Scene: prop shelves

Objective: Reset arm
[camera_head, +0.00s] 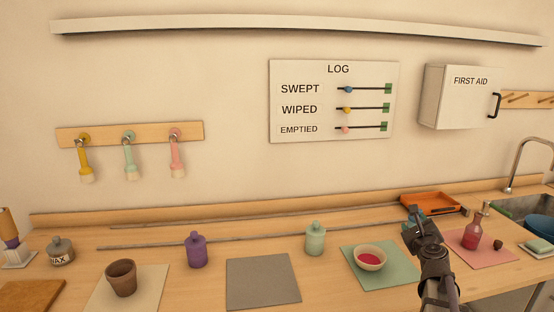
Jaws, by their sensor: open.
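My gripper (414,219) is at the right of the head view, above the back part of the wooden counter. My dark arm reaches up to it from the lower right edge. The gripper is open, and I see nothing held in it. It sits between a green mat (382,281) with a bowl of red contents (370,257) and a pink mat (488,260) with a red bottle (472,235). A teal item just behind the gripper is mostly hidden.
An orange tray (430,203) stands close behind my gripper. A mint bottle (315,239), a purple bottle (196,250) and a brown pot (122,278) stand left. A grey mat (263,283) is bare. A sink (525,207) with a faucet (528,150) is at right.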

